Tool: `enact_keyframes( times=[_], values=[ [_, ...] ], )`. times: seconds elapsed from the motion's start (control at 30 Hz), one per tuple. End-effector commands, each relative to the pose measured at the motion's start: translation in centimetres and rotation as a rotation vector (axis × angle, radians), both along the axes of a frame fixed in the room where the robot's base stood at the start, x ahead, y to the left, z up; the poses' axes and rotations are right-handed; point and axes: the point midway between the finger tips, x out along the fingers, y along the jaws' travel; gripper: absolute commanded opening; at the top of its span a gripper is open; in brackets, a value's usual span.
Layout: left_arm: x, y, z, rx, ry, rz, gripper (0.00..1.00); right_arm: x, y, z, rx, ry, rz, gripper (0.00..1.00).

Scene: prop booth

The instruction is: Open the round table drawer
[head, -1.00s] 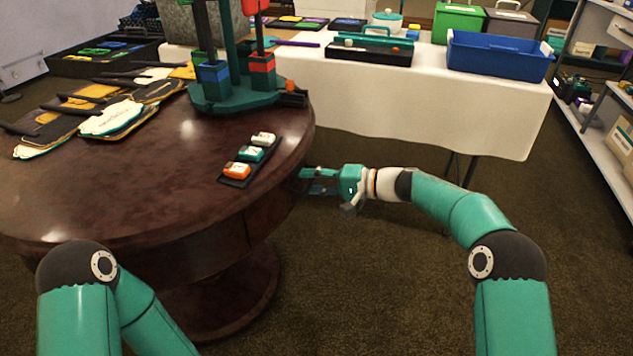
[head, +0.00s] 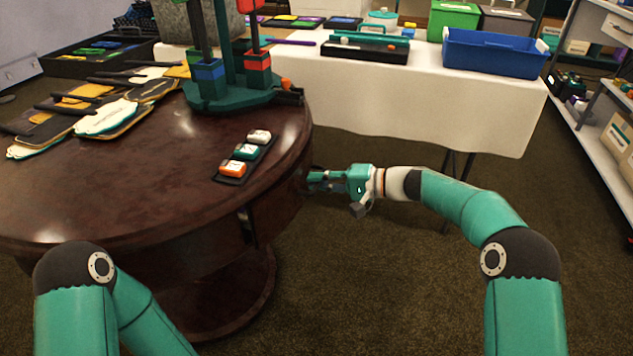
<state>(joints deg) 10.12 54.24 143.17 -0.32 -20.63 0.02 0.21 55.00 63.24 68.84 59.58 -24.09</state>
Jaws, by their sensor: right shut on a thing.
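The round table (head: 120,200) is dark polished wood and fills the left of the head view. Its drawer front (head: 277,212) is in the curved side under the right part of the top. A dark gap shows at the front's left end, so the drawer stands slightly out. My right gripper (head: 316,180) is at the right side of the table, shut at the drawer front. What it grips looks like the drawer handle, which is mostly hidden by the fingers. My left arm shows at the lower left, but its gripper is out of view.
On the tabletop are a small tray (head: 227,180) with three coloured blocks, a green stand (head: 225,98) and several flat paddle-like pieces (head: 108,118). A white-clothed table (head: 430,108) stands behind, with a blue bin (head: 495,53). Carpet right of the round table is clear.

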Motion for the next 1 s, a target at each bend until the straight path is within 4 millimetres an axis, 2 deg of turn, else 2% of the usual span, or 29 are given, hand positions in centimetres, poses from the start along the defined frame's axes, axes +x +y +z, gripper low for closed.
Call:
enact_keyframes(
  times=[0.03, 0.17, 0.33, 0.7, 0.8, 1.0],
  values=[
    [0.0, 0.0, -0.4, 0.000, 0.000, 0.000, 0.40, -0.3, -1.1, -0.5, -0.004, 0.004, -0.004, 0.00],
    [0.0, 0.0, -1.0, 0.000, 0.000, 0.000, 0.40, -1.2, -3.8, -0.5, -0.003, 0.005, -0.005, 0.00],
    [0.0, 0.0, -1.5, 0.000, 0.000, 0.000, 0.40, -2.6, -8.2, -0.5, -0.004, 0.006, -0.005, 0.00],
    [0.0, 0.0, -1.0, 0.000, 0.000, 0.000, 0.40, -5.8, -17.9, -0.4, -0.004, 0.008, -0.004, 0.00],
    [0.0, 0.0, -0.7, 0.000, 0.000, 0.000, 0.40, -6.5, -20.1, -0.4, -0.004, 0.009, -0.004, 0.00],
    [0.0, 0.0, -0.2, 0.000, 0.000, 0.000, 0.40, -7.6, -23.3, -0.4, -0.002, 0.009, -0.002, 0.00]
  ],
)
